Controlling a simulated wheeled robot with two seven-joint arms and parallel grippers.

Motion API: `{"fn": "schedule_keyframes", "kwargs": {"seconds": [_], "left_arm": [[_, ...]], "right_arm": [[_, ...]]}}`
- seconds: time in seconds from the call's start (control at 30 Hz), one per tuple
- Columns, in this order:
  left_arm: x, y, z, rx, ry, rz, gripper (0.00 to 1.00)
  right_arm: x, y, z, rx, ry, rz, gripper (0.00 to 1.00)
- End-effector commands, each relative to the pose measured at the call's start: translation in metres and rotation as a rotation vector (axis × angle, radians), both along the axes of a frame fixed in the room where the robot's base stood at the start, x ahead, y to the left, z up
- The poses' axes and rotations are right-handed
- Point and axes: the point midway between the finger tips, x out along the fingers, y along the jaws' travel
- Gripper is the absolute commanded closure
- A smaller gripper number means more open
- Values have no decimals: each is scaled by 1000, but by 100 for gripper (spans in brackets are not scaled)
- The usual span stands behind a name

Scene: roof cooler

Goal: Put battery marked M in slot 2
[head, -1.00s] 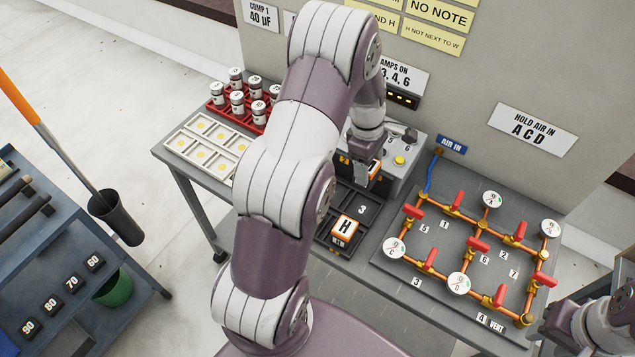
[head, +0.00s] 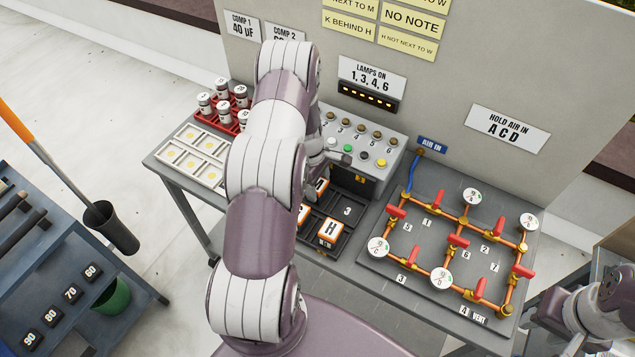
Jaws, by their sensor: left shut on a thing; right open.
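My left arm rises through the middle of the head view and hides much of the battery tray. My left gripper (head: 319,172) is over the back left of the tray, mostly behind the arm. It is shut on an orange-and-white battery (head: 322,186), whose letter I cannot read. The dark tray (head: 347,228) has an empty slot marked 3 (head: 348,211). A battery marked H (head: 331,231) stands in the front slot. Another battery (head: 303,213) shows partly at the arm's edge, its letter hidden. The slot 2 marking is not visible. My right gripper (head: 541,317) is open at the lower right.
A lamp panel (head: 362,150) with buttons stands behind the tray. A pipe board (head: 376,250) with red valves and gauges lies to the right. Red-racked canisters (head: 205,103) and a pale tray (head: 190,152) are at left. Rule notes (head: 408,20) hang on the wall.

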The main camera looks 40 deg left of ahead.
Motion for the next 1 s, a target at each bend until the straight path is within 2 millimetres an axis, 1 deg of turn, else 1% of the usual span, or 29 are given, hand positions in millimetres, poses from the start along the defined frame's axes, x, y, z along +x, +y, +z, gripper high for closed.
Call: {"fn": "schedule_keyframes", "kwargs": {"seconds": [0.03,0.1,0.33,0.43,0.47,0.57,0.67,0.9,1.0], "left_arm": [[0,0,-1,0,0,0,32],[0,0,-1,0,0,0,13],[0,0,-1,0,0,0,13],[0,0,4,0,0,0,13],[0,0,4,0,-1,0,13],[1,3,16,1,-3,0,13],[1,6,36,3,-5,0,13],[-1,14,89,2,-4,0,13],[-1,16,105,1,-3,1,13]], "right_arm": [[0,0,-1,0,0,0,57],[0,0,-1,0,0,0,57],[0,0,-1,0,0,0,57],[0,0,3,0,0,0,57],[0,0,0,0,0,0,57],[0,0,-5,0,0,0,57],[0,0,-11,0,0,0,57],[0,0,-24,0,0,0,57],[0,0,-27,0,0,0,57]]}}
